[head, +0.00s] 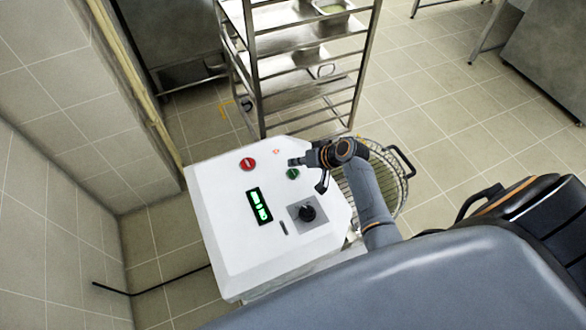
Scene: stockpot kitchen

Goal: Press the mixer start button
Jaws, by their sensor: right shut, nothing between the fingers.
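The white mixer control box (222,215) stands at the centre of the head view. On its sloped top are a green button (292,174), a red button (248,164), a lit green display (259,206) and a black knob (307,213). The green button looks like the start button. My right gripper (294,162) is shut and empty, with its tip close above the green button's far edge. I cannot tell whether it touches the panel. My left gripper is not in view.
A wire guard (402,190) with a dark handle sits right of the box, behind my right arm. A steel rack (255,75) with trays stands behind the box. A tiled wall (50,230) is at the left. Open tiled floor (450,130) lies at the right.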

